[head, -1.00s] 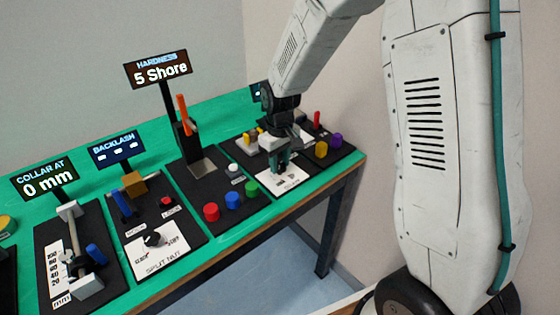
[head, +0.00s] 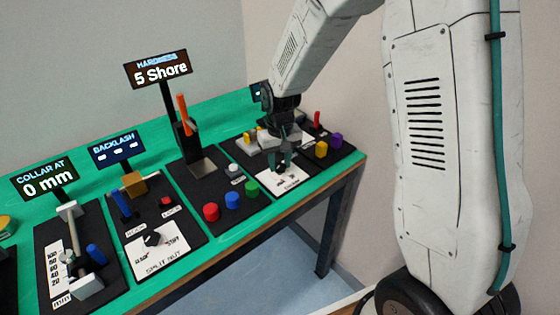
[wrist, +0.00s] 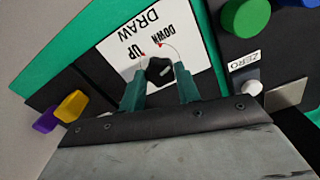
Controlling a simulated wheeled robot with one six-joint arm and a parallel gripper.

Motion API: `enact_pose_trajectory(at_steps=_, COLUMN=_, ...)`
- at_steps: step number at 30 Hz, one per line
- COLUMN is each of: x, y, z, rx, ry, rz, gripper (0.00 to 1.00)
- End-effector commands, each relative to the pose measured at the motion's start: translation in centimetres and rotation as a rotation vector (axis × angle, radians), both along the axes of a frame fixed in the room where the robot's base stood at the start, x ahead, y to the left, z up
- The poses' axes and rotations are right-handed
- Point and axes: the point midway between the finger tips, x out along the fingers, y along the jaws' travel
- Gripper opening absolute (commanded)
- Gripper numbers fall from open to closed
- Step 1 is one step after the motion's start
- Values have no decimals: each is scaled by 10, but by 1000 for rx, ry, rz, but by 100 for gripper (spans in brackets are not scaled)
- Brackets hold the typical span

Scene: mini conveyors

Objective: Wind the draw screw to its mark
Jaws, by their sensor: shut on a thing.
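The black draw knob (wrist: 159,71) sits on a white card (wrist: 110,47) printed DRAW, UP and DOWN in the wrist view. A pale line marks its top. My gripper (wrist: 162,76) is shut on the knob, with one teal finger on each side. In the head view, my gripper (head: 284,163) points down at the white card (head: 292,183) on the right part of the bench, and the knob is mostly hidden. A small display (head: 256,92) behind my arm is largely covered, and its reading cannot be made out.
Left of the card are red (head: 211,212), blue (head: 232,200) and green (head: 251,188) buttons. Yellow (head: 321,149) and purple (head: 335,141) knobs stand to the right. A post with an orange lever (head: 183,113) and hardness display (head: 161,72) rises behind.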

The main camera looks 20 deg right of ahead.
Motion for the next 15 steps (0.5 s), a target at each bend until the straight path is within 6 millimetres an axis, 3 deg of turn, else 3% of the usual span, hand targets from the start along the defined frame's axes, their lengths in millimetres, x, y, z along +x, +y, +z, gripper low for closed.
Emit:
enact_pose_trajectory(at_steps=3, x=1, y=0, z=1, rx=0, ry=-3, rz=1, gripper=10)
enact_pose_trajectory(at_steps=4, x=1, y=0, z=1, rx=0, ry=-3, rz=1, gripper=35)
enact_pose_trajectory(at_steps=6, x=1, y=0, z=1, rx=0, ry=-3, rz=1, gripper=54)
enact_pose_trajectory(at_steps=15, x=1, y=0, z=2, rx=0, ry=-2, rz=1, gripper=54)
